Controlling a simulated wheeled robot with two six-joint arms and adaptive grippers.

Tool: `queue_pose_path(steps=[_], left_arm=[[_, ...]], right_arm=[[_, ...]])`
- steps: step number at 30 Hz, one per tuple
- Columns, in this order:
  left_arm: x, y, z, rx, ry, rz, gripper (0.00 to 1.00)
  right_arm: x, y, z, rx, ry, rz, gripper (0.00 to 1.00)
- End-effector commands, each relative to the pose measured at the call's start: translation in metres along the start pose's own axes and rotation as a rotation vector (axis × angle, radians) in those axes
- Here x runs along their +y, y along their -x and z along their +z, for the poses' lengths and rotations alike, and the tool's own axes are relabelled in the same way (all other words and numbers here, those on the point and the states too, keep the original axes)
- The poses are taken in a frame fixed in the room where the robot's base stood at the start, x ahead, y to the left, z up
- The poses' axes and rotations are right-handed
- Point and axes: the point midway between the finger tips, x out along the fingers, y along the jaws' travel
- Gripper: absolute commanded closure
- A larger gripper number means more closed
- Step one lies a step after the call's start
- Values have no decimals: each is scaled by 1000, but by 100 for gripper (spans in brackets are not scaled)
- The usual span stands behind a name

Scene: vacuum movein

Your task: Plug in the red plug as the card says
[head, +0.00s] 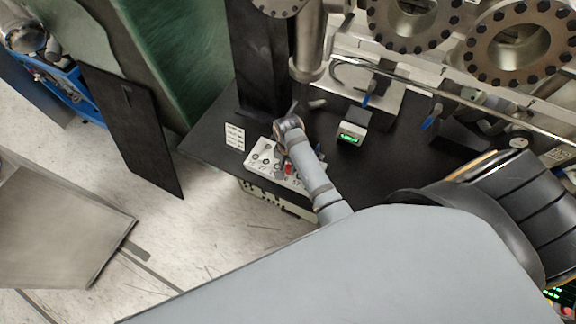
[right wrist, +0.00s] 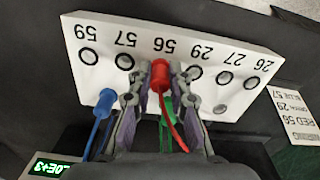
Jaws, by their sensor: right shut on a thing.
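The red plug (right wrist: 160,72) is held upright between the fingers of my right gripper (right wrist: 160,82); its red lead trails toward the wrist. The red part also shows in the head view (head: 288,169), beside the right gripper (head: 284,148). In the wrist view, the plug end is over the white socket panel (right wrist: 105,75) at the place marked 56, and it hides that socket. I cannot tell whether it is seated. The card (right wrist: 299,117) appears upside down and seems to read red 56. My left gripper is in neither view.
A blue plug (right wrist: 106,99) and a green plug (right wrist: 166,108) with leads are close to the right fingers. A small meter with a green display (head: 351,137) stands right of the panel on the black table (head: 212,140). Metal pipes and flanges stand behind.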

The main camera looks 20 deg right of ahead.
Motion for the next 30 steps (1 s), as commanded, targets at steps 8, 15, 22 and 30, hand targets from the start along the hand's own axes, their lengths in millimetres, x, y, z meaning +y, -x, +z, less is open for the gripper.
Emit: queue_pose_path(steps=[8, 15, 22, 30], left_arm=[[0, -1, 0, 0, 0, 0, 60], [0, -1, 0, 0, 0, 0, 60], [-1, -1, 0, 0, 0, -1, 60], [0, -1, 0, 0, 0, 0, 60]], right_arm=[[-1, -1, -1, 3, 0, -2, 65], [-1, -1, -1, 2, 0, -2, 55], [-1, 8, -1, 3, 0, -4, 55], [-2, 71, -1, 5, -1, -6, 55]])
